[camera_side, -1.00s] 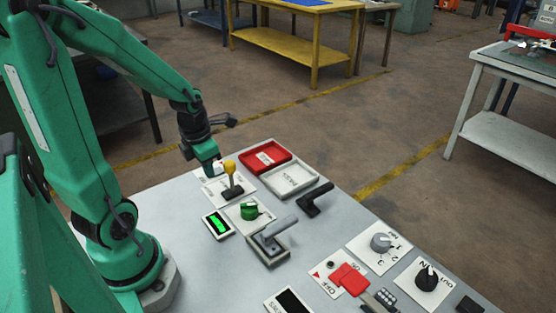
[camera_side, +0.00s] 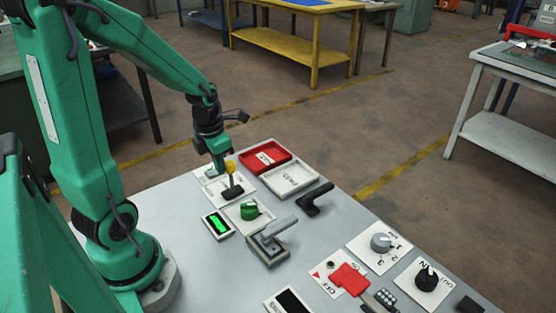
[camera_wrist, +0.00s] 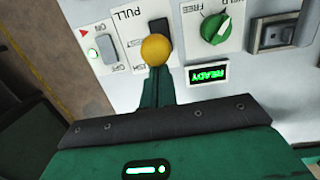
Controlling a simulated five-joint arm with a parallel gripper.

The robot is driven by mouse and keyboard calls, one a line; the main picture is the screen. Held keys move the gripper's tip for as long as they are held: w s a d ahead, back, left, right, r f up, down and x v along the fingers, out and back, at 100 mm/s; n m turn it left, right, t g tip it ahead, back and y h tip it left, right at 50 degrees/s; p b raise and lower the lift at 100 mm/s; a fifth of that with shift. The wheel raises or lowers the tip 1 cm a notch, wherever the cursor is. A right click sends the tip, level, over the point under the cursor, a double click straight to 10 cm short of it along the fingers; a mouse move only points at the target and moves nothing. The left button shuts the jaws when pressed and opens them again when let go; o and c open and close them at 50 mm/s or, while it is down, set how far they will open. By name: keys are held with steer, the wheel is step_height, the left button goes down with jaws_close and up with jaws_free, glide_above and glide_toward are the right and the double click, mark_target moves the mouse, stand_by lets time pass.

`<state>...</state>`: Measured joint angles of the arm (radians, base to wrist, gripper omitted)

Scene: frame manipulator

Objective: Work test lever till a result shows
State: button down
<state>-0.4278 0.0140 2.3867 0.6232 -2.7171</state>
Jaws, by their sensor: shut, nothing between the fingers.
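The test lever has a yellow knob (camera_side: 230,168) on a dark base and a white plate marked PULL. In the wrist view its round knob (camera_wrist: 155,50) is right at the tip of my gripper (camera_wrist: 158,78). In the side view my gripper (camera_side: 221,168) is shut and low beside the knob, partly overlapping it. I cannot tell whether they touch. A small display (camera_wrist: 207,74) glows green and reads READY; it also shows in the side view (camera_side: 217,223).
A green knob (camera_side: 249,209) and a grey lever (camera_side: 275,232) stand close by. A red tray (camera_side: 265,156) and a white tray (camera_side: 290,179) lie behind.

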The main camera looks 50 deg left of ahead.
mark_target(231, 161)
steer(key=shift+w+r+g+h, duration=0.15)
steer(key=shift+w+g+h, duration=0.45)
steer(key=shift+w+g, duration=1)
steer(key=shift+w, duration=1.1)
steer(key=shift+s, duration=0.1)
steer(key=shift+s+f, duration=0.35)
steer(key=shift+s, duration=0.35)
step_height(231, 161, up, 12)
steer(key=s, duration=0.2)
steer(key=shift+f, duration=0.2)
